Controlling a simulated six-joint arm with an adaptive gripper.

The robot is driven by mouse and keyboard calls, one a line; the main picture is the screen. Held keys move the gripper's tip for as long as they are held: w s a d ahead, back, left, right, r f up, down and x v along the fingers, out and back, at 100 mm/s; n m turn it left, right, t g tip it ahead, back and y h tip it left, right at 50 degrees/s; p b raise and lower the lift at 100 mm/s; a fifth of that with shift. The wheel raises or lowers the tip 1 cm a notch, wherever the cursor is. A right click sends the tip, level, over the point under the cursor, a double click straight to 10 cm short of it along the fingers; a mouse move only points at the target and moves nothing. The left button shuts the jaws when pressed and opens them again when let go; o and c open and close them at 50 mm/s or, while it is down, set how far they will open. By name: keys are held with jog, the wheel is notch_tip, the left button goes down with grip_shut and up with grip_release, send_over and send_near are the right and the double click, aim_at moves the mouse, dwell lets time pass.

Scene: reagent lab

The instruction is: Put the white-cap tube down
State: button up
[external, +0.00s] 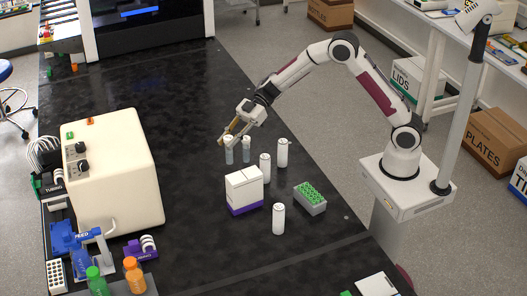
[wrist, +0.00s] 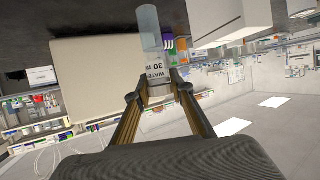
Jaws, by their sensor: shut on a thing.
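My gripper (external: 226,138) is low over the dark bench, left of the white bottles. It is shut on a white-cap tube, a clear tube with a pale blue lower part (wrist: 149,28) and a white label (wrist: 155,72) reading "WATER 30". In the wrist view its cap end is between my two fingertips (wrist: 159,92). In the external view the held tube (external: 229,155) appears upright below the fingertips. I cannot tell whether its bottom touches the bench. A similar tube (external: 246,152) stands just right of it.
White bottles (external: 265,167), (external: 283,153) and (external: 278,219) stand to the right and in front. A white-and-purple box (external: 244,190) and a grey rack with green tops (external: 310,197) are nearby. A large cream machine (external: 112,170) stands left. The bench behind is clear.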

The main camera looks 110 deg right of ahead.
aim_at(234, 162)
jog(key=shift+s+a+r+y, duration=0.1)
jog(key=shift+s+a+y, duration=0.2)
jog(key=shift+a, duration=0.3)
jog(key=shift+f, duration=3.15)
jog(key=shift+f, duration=0.1)
jog(key=shift+f, duration=1.75)
jog(key=shift+f, duration=0.15)
jog(key=o, duration=0.7)
